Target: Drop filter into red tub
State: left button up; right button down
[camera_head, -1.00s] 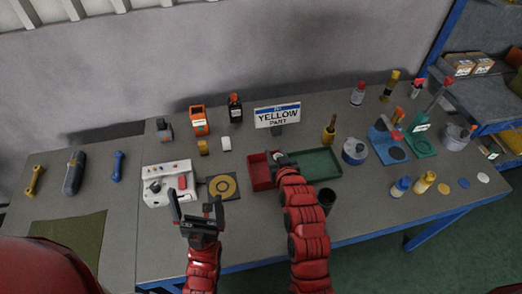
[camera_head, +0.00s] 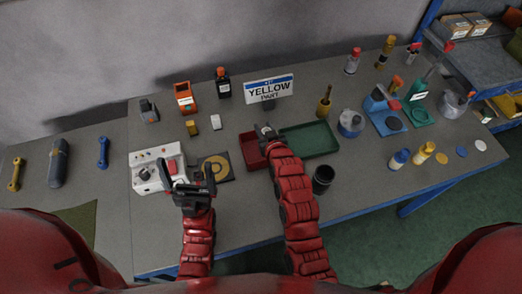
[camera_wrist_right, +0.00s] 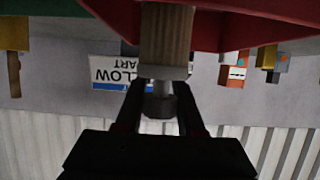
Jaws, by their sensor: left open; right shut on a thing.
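The red tub (camera_head: 251,160) stands on the bench, joined at its right by a green tray (camera_head: 318,140). My right gripper (camera_head: 266,132) is over the tub's back right part. In the right wrist view my right gripper (camera_wrist_right: 160,95) is shut on the grey knobbed end of the filter (camera_wrist_right: 166,35), a brown ribbed cylinder with a pale collar. The filter's far end lies against red tub surfaces (camera_wrist_right: 225,30) in that view; whether it touches them I cannot tell. My left gripper (camera_head: 192,170) is open and empty, over the right side of a white control box (camera_head: 147,158).
A yellow ring on a dark plate (camera_head: 216,167) lies left of the tub. A sign reading YELLOW PART (camera_head: 269,90) stands behind it. A black cup (camera_head: 323,179) stands close right of my right arm. Several bottles stand on the right.

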jog(key=shift+c, duration=2.2)
grip_release()
jog(key=shift+s, duration=0.1)
jog(key=p+v, duration=0.4)
jog(key=v, duration=1.3)
jog(key=shift+p, duration=0.3)
jog(key=shift+s+r, duration=0.1)
jog(key=shift+s, duration=0.05)
